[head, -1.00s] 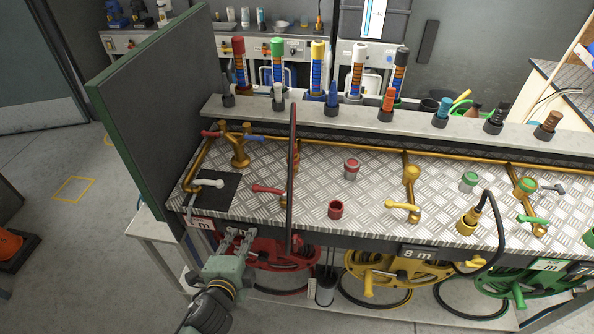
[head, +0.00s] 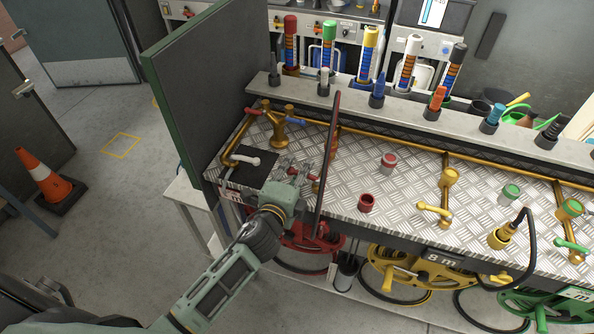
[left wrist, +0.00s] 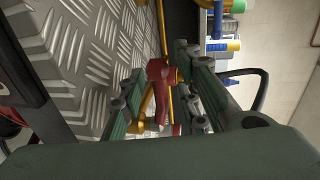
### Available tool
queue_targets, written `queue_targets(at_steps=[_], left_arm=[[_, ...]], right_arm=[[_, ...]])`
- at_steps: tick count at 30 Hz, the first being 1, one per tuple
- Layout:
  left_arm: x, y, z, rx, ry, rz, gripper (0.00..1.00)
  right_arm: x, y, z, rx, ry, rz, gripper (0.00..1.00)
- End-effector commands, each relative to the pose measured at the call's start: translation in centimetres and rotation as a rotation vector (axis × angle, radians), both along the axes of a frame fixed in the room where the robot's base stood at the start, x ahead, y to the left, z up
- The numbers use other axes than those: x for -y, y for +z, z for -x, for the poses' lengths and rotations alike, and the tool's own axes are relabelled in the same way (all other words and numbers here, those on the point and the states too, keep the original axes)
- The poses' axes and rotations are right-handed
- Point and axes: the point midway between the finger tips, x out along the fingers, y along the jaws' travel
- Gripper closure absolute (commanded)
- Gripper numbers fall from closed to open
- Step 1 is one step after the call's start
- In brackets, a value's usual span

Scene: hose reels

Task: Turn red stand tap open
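The red stand tap has a red lever (head: 304,174) and stands near the left end of the bench, beside the upright dark hose. In the left wrist view its red handle (left wrist: 160,92) lies between my two fingers, with brass pipe behind it. My left gripper (head: 292,168) is over the bench top at the tap, its fingers apart on either side of the handle. I cannot tell whether a finger touches it. The gripper partly hides the tap in the head view. My right gripper is not in view.
A dark hose (head: 326,165) rises just right of the tap. A brass tap with red and blue levers (head: 284,127) and a white-levered tap (head: 243,159) stand to the left.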

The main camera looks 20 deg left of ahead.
Motion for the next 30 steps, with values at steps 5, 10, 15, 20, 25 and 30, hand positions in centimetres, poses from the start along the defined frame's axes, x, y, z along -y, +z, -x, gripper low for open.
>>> queue_targets(at_steps=[5, 10, 15, 20, 25, 30], left_arm=[[0.0, -0.07, -0.06, -0.001, 0.0, 0.001, 0.7], [0.01, -0.06, -0.05, -0.001, 0.0, 0.001, 0.79], [0.01, -0.08, -0.03, -0.001, 0.0, 0.001, 0.94], [0.01, -0.13, 0.0, -0.002, 0.0, 0.001, 1.0], [0.01, -0.2, 0.02, -0.003, 0.0, 0.002, 1.0], [0.01, -0.26, 0.04, -0.004, 0.0, 0.002, 1.0]], right_arm=[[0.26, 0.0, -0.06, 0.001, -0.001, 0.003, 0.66], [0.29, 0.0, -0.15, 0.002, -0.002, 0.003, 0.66], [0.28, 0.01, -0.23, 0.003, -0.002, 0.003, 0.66], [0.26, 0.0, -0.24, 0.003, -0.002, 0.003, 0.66], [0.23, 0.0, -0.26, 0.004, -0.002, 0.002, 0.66], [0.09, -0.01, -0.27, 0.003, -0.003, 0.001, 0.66]])
